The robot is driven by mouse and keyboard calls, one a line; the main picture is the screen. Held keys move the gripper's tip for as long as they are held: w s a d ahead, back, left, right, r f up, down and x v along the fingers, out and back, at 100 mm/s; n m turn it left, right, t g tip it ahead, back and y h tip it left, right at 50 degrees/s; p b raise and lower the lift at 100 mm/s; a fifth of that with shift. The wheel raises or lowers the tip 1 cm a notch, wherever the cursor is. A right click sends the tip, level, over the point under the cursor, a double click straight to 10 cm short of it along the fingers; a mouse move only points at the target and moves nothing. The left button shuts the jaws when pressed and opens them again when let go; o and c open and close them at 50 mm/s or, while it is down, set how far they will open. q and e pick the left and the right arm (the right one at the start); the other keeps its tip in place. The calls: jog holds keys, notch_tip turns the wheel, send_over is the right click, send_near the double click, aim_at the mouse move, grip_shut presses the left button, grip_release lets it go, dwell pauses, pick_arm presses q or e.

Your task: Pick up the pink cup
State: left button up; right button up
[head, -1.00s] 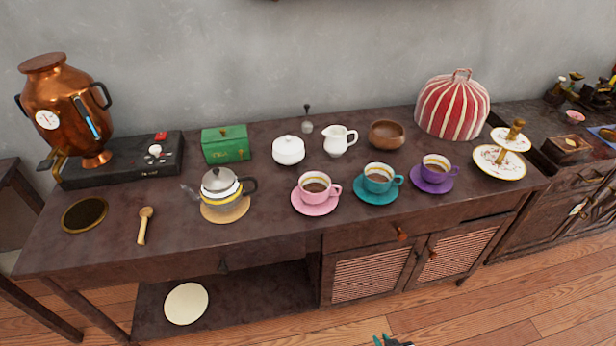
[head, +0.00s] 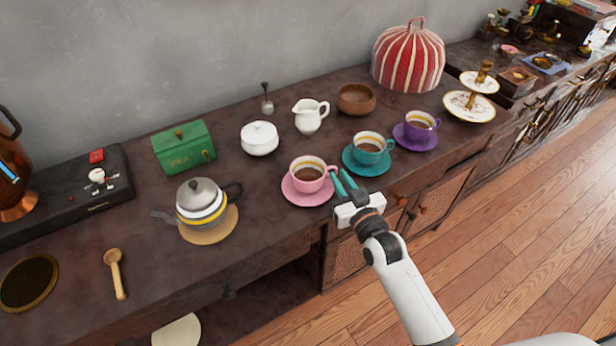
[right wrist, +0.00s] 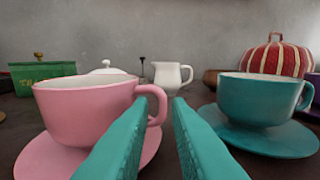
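The pink cup (head: 308,174) holds a dark drink and stands upright on its pink saucer (head: 305,199) near the table's front edge. Its handle points right. My right gripper (head: 342,182) is just right of the cup, at its handle. In the right wrist view the pink cup (right wrist: 85,112) is at left, and the teal fingers (right wrist: 165,105) are apart. The handle's outer edge is close to the left fingertip, partly behind it; I cannot tell whether they touch. My left gripper is not in view.
The teal cup (head: 368,147) on its saucer is close to the right of my right gripper. The purple cup (head: 420,124) is farther right. A white sugar bowl (head: 260,139) and creamer (head: 310,116) stand behind. A teapot (head: 201,203) stands at left on a round mat.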

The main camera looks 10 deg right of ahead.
aim_at(314, 177)
jog(key=w, duration=0.3)
jog(key=w+a, duration=0.1)
jog(key=w, duration=0.1)
jog(key=shift+w+r, duration=0.1)
jog(key=shift+w, duration=0.2)
jog(key=shift+s, duration=0.1)
jog(key=shift+c, duration=0.6)
grip_shut()
